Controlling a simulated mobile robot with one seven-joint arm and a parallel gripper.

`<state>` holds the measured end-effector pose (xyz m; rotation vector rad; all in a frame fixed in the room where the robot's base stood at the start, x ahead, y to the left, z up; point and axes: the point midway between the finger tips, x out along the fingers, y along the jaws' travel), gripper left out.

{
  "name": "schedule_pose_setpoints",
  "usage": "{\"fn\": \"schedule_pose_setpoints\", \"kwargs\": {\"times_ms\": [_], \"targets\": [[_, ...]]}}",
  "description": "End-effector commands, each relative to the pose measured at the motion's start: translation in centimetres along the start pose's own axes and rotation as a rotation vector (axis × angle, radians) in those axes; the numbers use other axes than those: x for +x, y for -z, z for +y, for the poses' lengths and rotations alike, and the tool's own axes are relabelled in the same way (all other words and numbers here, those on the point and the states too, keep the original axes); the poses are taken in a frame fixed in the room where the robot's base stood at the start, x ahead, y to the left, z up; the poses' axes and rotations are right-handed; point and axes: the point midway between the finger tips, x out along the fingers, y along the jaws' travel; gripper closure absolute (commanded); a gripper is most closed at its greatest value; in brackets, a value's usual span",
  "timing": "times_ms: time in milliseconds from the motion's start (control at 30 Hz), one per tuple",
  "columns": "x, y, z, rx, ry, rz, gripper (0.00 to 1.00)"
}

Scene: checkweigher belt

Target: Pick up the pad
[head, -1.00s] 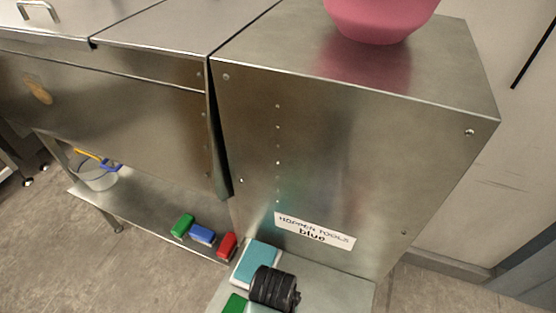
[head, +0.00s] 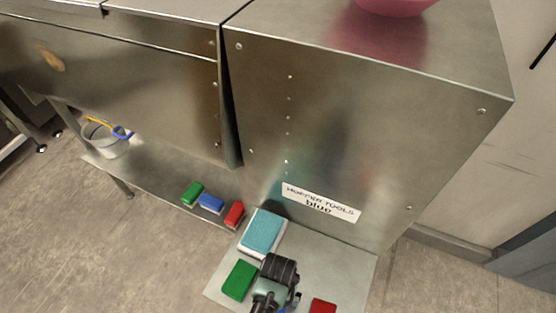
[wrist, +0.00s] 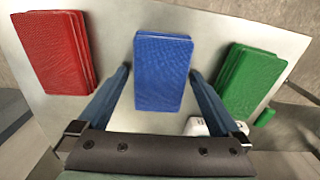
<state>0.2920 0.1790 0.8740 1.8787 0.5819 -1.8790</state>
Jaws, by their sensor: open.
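A blue pad (wrist: 162,72) lies on the metal shelf between a red pad (wrist: 55,52) and a green pad (wrist: 250,80) in the wrist view. My gripper (wrist: 160,77) is open, its two fingers reaching along either side of the blue pad; I cannot tell whether they touch it. In the head view, my gripper (head: 278,298) and wrist hide most of the blue pad. The green pad (head: 239,280) shows to their left and the red pad (head: 322,306) at the bottom edge. A label (head: 320,202) above reads "HOPPER TOOLS blue".
A teal and white block (head: 263,232) lies behind the green pad, near the cabinet (head: 360,130). Smaller green (head: 192,193), blue (head: 211,203) and red (head: 235,214) blocks sit on the lower shelf (head: 160,180) at left. A bucket (head: 105,138) stands farther left.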

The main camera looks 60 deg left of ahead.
Motion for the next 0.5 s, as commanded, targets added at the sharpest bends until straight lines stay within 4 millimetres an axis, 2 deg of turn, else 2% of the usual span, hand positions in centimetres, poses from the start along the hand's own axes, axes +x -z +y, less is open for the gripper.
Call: {"fn": "schedule_pose_setpoints", "kwargs": {"times_ms": [167,200,500], "targets": [[0.01,0.02,-0.02,0.000,0.000,0.001,0.00],[0.01,0.02,-0.02,0.000,0.000,0.001,0.04],[0.00,0.00,-0.01,0.000,0.000,0.000,0.58]]}}
